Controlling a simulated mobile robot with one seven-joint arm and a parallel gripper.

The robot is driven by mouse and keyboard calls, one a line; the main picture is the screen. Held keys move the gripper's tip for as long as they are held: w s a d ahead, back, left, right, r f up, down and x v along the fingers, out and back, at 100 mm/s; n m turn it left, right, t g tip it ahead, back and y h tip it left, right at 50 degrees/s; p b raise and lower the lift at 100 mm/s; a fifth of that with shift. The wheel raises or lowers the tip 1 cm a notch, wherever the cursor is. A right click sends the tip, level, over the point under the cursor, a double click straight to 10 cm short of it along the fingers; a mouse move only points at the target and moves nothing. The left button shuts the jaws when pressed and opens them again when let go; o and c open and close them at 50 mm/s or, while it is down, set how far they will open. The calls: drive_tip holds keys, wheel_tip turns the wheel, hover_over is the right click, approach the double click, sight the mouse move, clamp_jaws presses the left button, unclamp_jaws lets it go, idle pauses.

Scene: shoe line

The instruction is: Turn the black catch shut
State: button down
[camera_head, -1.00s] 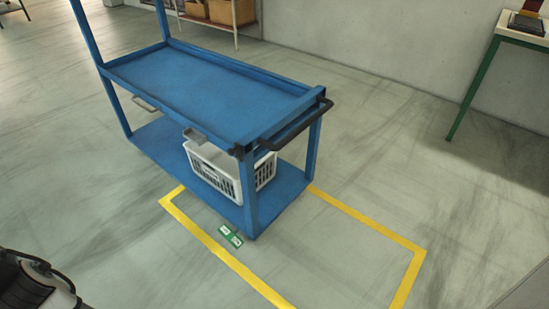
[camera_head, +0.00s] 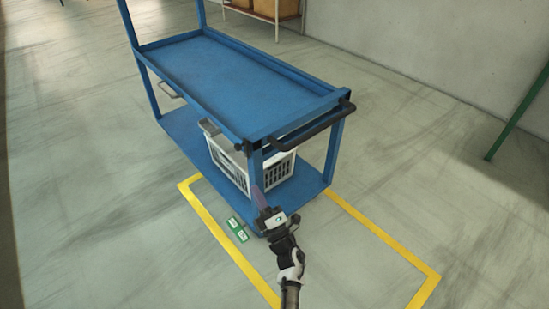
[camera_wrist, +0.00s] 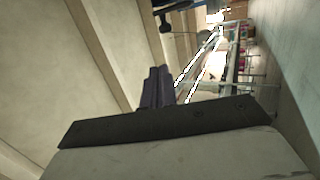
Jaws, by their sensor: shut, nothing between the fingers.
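The blue trolley (camera_head: 225,82) stands with its near corner by the yellow floor lines. A small black part (camera_head: 246,147), which looks like the catch, sits at the top of its near corner post. It is too small to tell how it is turned. My gripper (camera_head: 259,192) is in front of the near leg in the picture, below the black part and apart from it. The fingers are shut and empty. The wrist view shows the closed fingers (camera_wrist: 157,85) and no catch.
A black push handle (camera_head: 314,128) sticks out at the trolley's right end. A white basket (camera_head: 228,165) stands on the lower shelf. Green-and-white tags (camera_head: 237,229) lie by the near leg. A green leg (camera_head: 520,112) stands at right. The floor inside the yellow lines (camera_head: 385,241) is mostly clear.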

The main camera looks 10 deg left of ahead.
drive_tip(key=shift+d+f+h, duration=0.3)
drive_tip(key=shift+d+f, duration=0.8)
drive_tip(key=shift+d, duration=0.05)
drive_tip(key=p+x, duration=0.2)
drive_tip(key=x, duration=1.2)
drive_tip(key=shift+p, duration=0.3)
drive_tip(key=shift+a+r+p, duration=0.1)
drive_tip(key=shift+r+p, duration=0.05)
drive_tip(key=shift+p, duration=0.25)
drive_tip(key=shift+r+p, duration=0.1)
drive_tip(key=shift+p, duration=0.45)
